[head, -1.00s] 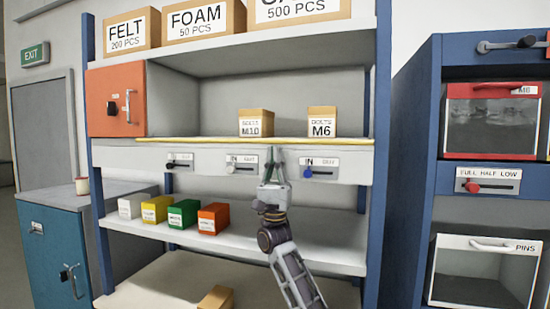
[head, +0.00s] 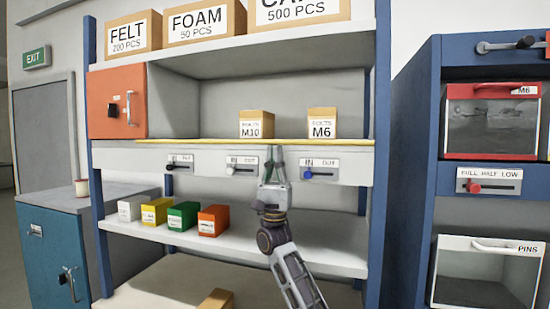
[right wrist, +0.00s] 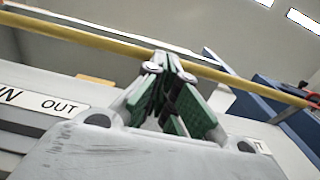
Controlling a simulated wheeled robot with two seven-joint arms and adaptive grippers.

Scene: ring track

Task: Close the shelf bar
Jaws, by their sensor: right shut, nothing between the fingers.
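The shelf bar, a thin yellow bar (head: 205,140), runs level along the front edge of the middle shelf, above a grey panel. In the right wrist view the yellow bar (right wrist: 85,36) crosses slantwise behind my fingertips, with a red piece at its right end. My right gripper (head: 276,150) is shut and empty, pointing up in front of the panel, with its tips just at the bar. The right wrist view shows its green-padded fingers (right wrist: 168,62) together, tips overlapping the bar; I cannot tell whether they touch. My left gripper is not in view.
Boxes M10 (head: 256,124) and M6 (head: 322,122) stand on the shelf behind the bar. Panel sliders sit either side of my gripper, the blue one (head: 308,174) close to its right. An orange door (head: 117,100) is at the shelf's left. Several small bins stand below.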

